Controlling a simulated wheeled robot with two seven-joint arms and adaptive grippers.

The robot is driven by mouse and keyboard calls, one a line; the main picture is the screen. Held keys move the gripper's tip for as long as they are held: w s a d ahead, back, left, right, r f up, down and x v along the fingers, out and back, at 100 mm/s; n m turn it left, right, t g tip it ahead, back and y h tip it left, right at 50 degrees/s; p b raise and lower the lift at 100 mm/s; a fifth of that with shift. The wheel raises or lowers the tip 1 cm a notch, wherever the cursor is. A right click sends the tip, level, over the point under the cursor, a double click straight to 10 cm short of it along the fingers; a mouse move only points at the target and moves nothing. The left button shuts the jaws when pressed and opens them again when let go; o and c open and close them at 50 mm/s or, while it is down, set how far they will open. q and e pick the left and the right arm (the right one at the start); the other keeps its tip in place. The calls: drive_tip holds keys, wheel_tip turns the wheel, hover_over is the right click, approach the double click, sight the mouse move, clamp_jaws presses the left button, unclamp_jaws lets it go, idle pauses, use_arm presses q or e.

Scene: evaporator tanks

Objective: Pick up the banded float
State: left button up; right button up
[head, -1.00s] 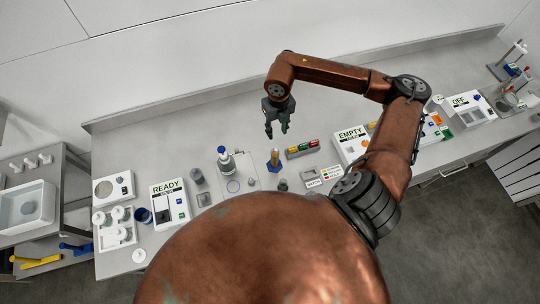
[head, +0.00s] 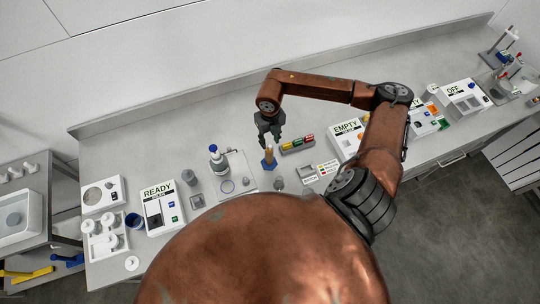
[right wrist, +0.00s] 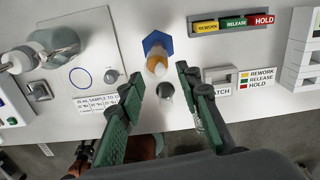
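A slim amber cylinder with a pale top (head: 269,155) stands upright on a blue hexagonal base (head: 269,165) on the bench. The cylinder also shows in the right wrist view (right wrist: 157,62), with its blue base (right wrist: 152,42) behind it. I cannot make out bands, or tell whether the pale top is the banded float. My right gripper (head: 269,141) is just above the cylinder, pointing down. In the right wrist view its green-padded fingers (right wrist: 160,73) are apart, with the cylinder's top between and just beyond the tips. Nothing is held. My left gripper is not in view.
A yellow, green and red label strip (head: 297,144) lies right of the cylinder. A small grey cup (head: 279,183) stands in front. A blue-capped bottle (head: 217,158) stands to the left. White devices marked READY (head: 161,208) and EMPTY (head: 346,140) stand farther out.

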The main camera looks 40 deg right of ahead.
sight(270, 146)
drive_tip(key=shift+f+p, duration=0.3)
drive_tip(key=shift+f, duration=1.25)
drive_tip(key=shift+c, duration=0.3)
clamp_jaws()
